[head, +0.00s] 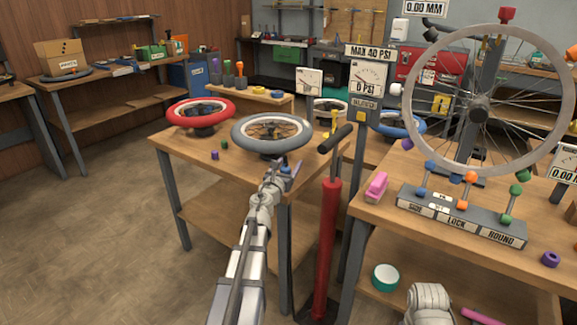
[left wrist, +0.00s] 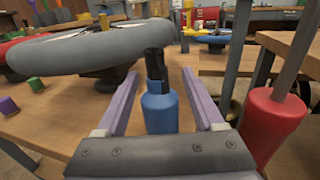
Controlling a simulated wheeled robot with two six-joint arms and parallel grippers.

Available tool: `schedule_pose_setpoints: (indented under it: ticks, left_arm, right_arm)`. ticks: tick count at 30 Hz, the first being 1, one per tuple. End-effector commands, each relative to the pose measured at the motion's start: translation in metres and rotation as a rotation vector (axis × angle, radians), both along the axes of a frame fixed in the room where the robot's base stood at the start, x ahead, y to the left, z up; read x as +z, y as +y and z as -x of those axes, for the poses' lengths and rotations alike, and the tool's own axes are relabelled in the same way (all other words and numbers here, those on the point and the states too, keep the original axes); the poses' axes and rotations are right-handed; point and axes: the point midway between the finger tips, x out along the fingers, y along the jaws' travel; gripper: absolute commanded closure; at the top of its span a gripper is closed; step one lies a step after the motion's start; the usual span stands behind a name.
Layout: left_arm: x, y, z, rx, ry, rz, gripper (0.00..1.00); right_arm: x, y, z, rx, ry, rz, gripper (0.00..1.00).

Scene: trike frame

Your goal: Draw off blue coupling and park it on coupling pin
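The blue coupling (left wrist: 160,112) stands upright in the left wrist view, with a black part (left wrist: 155,64) at its top beside the grey tyre. My left gripper (left wrist: 160,75) is open, its two lilac fingers on either side of the coupling with a gap to each. In the head view my left gripper (head: 284,170) is at the front edge of the table, just below the grey-tyred wheel (head: 242,133). The coupling is small and partly hidden there. I cannot make out the coupling pin for sure. My right gripper is not in view.
A red floor pump (head: 328,240) with a black handle stands right of my left arm. A red-tyred wheel (head: 222,108) lies left of the grey one. The right bench (head: 370,212) carries a spoked wheel stand. Floor at left is clear.

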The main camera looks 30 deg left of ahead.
Motion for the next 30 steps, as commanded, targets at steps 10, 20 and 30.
schedule_pose_setpoints:
  ticks: [10, 20, 30]
  left_arm:
    - [0.0, 0.0, 0.0, 0.0, 0.0, 0.0, 0.25]
    - [-0.001, -0.008, 0.037, 0.001, 0.0, 0.0, 0.25]
    - [-0.001, -0.015, 0.078, 0.001, 0.0, 0.0, 0.25]
  right_arm:
    - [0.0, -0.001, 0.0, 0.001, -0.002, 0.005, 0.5]
    - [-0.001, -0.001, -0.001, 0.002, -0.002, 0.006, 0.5]
    - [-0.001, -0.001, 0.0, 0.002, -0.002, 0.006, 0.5]
